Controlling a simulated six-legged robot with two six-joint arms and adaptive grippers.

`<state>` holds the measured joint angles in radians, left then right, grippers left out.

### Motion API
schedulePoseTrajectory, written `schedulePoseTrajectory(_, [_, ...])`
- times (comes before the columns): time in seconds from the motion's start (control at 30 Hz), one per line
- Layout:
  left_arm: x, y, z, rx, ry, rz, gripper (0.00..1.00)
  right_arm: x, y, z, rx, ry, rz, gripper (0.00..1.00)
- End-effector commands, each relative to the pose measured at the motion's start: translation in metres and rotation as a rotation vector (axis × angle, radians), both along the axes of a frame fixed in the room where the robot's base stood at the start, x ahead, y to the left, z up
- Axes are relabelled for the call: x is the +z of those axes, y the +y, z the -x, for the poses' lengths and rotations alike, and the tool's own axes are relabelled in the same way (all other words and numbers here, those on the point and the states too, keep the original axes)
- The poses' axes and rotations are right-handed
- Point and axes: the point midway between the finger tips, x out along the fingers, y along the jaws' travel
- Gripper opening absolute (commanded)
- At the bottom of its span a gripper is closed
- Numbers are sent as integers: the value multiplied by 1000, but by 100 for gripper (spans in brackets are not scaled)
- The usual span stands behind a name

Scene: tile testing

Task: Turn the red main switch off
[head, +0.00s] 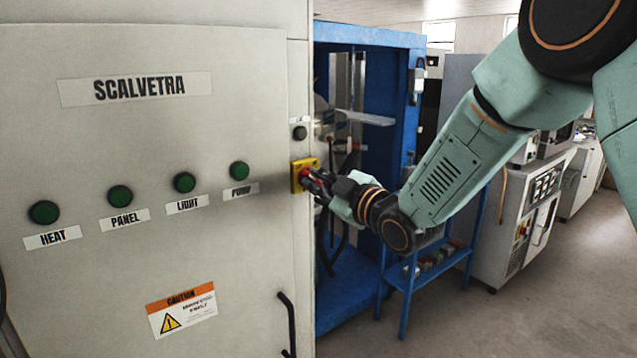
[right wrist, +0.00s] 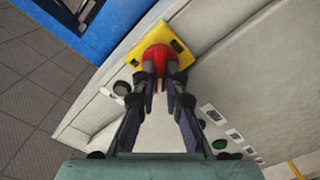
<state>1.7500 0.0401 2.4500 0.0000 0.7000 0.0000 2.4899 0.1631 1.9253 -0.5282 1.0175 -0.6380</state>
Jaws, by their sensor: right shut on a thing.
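The red main switch (right wrist: 159,56) sits on a yellow plate (right wrist: 182,49) on the narrow side strip of the grey cabinet. In the head view the yellow plate (head: 297,176) shows at the cabinet's right edge, and only a little of the red switch (head: 305,173) shows past my gripper. My right gripper (head: 314,181) reaches it from the right. In the right wrist view the fingertips of the right gripper (right wrist: 160,76) are closed on the red switch, one on each side. The knob's exact turn angle is hard to tell. My left gripper is not in view.
The grey cabinet front (head: 150,130) carries several green buttons labelled HEAT, PANEL, LIGHT and PUMP. A black button (head: 299,132) sits above the switch. A black handle (head: 287,322) sticks out below. A blue frame (head: 365,37) stands behind, right of the cabinet.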

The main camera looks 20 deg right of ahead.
Motion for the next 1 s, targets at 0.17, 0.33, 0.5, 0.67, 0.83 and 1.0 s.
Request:
schedulePoseTrajectory(0.17, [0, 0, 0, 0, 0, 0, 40, 7, 0, -1, 1, -20, 9, 0])
schedulePoseTrajectory(0.33, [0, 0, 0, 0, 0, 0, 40, 7, 0, -1, 2, -20, 9, 0])
schedulePoseTrajectory(0.5, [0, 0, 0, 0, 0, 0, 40, 7, 0, -1, 1, -19, 9, 16])
schedulePoseTrajectory(0.67, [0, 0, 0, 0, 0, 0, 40, 5, 0, -1, 1, -14, 8, 30])
schedulePoseTrajectory(0.83, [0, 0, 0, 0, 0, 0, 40, 3, 0, -1, 1, -10, 8, 34])
schedulePoseTrajectory(1.0, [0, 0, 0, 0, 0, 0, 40, 2, 0, 0, 1, -6, 7, 34])
